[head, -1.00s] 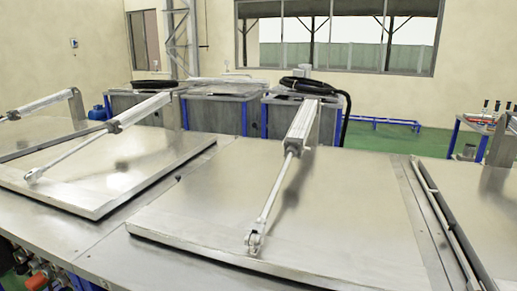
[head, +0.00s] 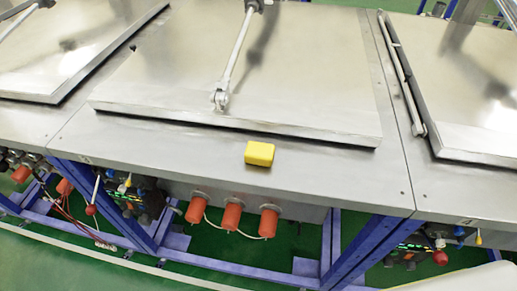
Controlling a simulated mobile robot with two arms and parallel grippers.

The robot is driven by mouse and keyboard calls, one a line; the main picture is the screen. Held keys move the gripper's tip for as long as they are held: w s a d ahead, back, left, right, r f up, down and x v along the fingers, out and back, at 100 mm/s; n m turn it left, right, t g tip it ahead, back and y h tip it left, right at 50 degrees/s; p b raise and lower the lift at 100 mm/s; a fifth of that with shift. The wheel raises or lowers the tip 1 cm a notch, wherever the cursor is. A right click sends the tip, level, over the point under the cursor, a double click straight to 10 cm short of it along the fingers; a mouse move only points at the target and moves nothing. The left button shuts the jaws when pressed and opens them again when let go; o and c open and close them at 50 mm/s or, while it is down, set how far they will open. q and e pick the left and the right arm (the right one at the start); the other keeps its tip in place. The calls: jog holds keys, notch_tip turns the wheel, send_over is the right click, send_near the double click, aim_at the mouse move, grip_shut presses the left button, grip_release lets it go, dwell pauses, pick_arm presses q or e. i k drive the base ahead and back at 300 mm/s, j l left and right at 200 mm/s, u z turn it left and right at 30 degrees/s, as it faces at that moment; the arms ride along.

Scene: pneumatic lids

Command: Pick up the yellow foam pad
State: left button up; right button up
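The yellow foam pad (head: 259,154) is a small rounded block in the head view. It lies on the bare front strip of the metal bench (head: 330,178), just in front of the middle lid's front edge. Nothing covers it. Neither of my grippers shows in the head view.
A flat metal lid (head: 310,80) lies shut behind the pad, with a pneumatic rod (head: 234,55) fixed to it by a bracket (head: 220,97). Other lids lie to the left (head: 70,45) and right (head: 470,90). Orange cylinders (head: 232,216) and blue frame legs (head: 360,250) are below the bench front.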

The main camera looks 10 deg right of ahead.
aim_at(256, 153)
jog(key=k+l, duration=1)
jog(key=l, duration=0.2)
jog(key=k+l, duration=0.45)
jog(key=l, duration=0.15)
